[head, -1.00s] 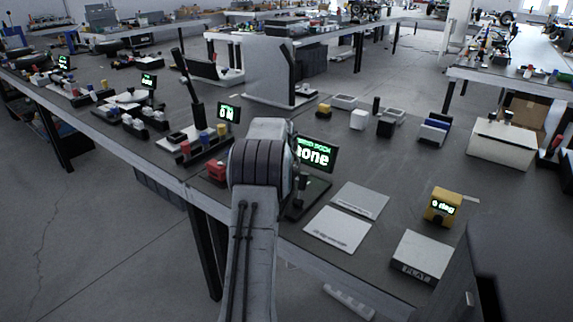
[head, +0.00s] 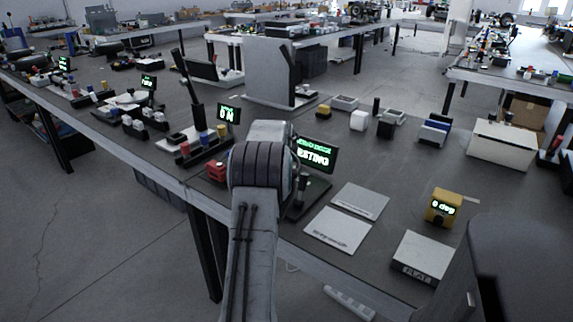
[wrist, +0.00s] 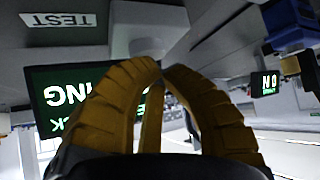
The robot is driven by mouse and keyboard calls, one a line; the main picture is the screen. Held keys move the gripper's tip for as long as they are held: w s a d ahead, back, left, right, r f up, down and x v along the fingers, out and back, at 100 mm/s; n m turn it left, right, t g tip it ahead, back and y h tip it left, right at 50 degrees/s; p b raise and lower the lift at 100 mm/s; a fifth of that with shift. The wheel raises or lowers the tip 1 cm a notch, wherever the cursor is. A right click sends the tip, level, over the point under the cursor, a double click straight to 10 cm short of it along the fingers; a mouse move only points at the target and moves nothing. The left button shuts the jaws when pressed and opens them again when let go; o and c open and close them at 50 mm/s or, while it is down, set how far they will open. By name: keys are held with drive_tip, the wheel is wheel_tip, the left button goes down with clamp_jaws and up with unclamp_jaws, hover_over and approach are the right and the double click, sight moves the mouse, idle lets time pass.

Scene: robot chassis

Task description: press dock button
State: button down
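The dock's screen (head: 315,155) stands on the bench, just right of my arm, and its lit green-white text ends in "ESTING". Its dark base (head: 308,196) is partly hidden behind my arm. In the wrist view the screen (wrist: 55,100) appears upside down behind my fingers, with a "TEST" label (wrist: 58,20) at the upper left. My gripper (wrist: 162,69) has tan fingers whose tips come together, with nothing seen between them. A grey block (wrist: 150,28) lies just beyond the tips. I cannot make out the button or whether the tips touch it. My arm hides the gripper in the head view.
Two flat grey plates (head: 338,229) lie right of the dock. A yellow unit reading "0 deg" (head: 444,207) and a white box (head: 420,257) stand further right. Another small screen (head: 228,114) and red blocks (head: 217,170) are left of my arm.

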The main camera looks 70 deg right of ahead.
drive_tip(key=shift+r+p, duration=0.65)
drive_tip(key=shift+r, duration=0.25)
drive_tip(key=shift+r, duration=0.15)
drive_tip(key=shift+r+p, duration=2.05)
drive_tip(key=shift+r, duration=0.3)
